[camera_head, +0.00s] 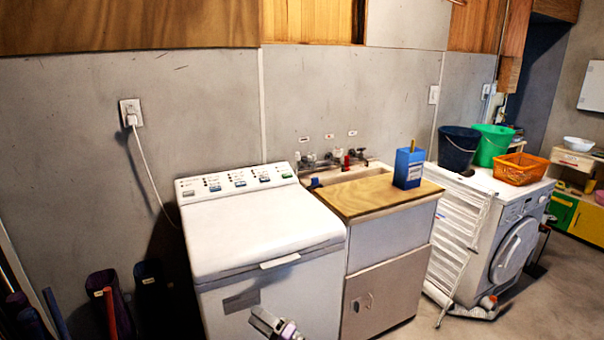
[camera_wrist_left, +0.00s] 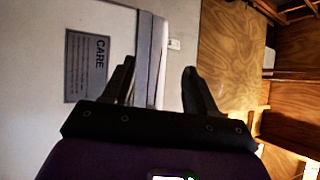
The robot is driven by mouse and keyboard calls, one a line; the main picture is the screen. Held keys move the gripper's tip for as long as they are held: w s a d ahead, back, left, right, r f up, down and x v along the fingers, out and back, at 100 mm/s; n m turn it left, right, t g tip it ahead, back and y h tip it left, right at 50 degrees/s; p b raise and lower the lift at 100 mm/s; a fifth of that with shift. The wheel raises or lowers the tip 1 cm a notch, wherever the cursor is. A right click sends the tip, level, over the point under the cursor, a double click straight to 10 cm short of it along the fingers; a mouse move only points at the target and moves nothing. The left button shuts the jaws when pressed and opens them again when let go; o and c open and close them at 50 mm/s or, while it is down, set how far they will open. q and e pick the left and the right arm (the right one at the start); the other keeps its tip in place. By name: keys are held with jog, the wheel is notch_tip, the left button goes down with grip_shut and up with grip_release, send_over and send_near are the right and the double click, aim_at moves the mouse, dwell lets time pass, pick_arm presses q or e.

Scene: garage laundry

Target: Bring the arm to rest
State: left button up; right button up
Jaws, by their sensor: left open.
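My left gripper (camera_head: 264,318) shows at the bottom edge of the head view, in front of the white top-loading washer (camera_head: 262,233). Only its end is in the picture; the rest of the arm is out of frame. In the left wrist view, its two dark fingers (camera_wrist_left: 158,82) stand wide apart with nothing between them. The washer's front, with a grey label (camera_wrist_left: 87,67) reading CARE, shows past the left finger. My right gripper is in neither view.
A sink cabinet with a wooden top (camera_head: 372,196) stands right of the washer and bears a blue box (camera_head: 408,168). Farther right, a white drying rack (camera_head: 455,240) leans by a front-loading machine (camera_head: 513,250). An orange basket (camera_head: 520,169) sits on it.

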pick_arm(q)
jog(key=s+a+f+g+h+p, duration=0.1)
jog(key=s+a+f+g+h, duration=0.2)
jog(key=a+f, duration=0.45)
jog(key=s+a+f+g+h+p, duration=0.1)
jog(key=s+a+f+g, duration=0.4)
jog(key=a, duration=0.4)
jog(key=s+a+f+n+g+h+p, duration=0.15)
jog(key=s+f+g+h, duration=0.4)
jog(key=s+f, duration=0.8)
jog(key=s+d+f+n+h+p, duration=0.2)
jog(key=s+d+f+h, duration=0.1)
jog(key=s+d+h, duration=0.8)
jog(key=s+d+r+n+t+h+p, duration=0.1)
jog(key=s+d+r+n+t+h, duration=0.2)
jog(key=s+d+r, duration=0.3)
jog(key=d+r+t, duration=0.1)
jog(key=d+r, duration=0.2)
jog(key=r, duration=0.2)
jog(key=shift+d+p, duration=0.3)
jog(key=shift+p, duration=0.05)
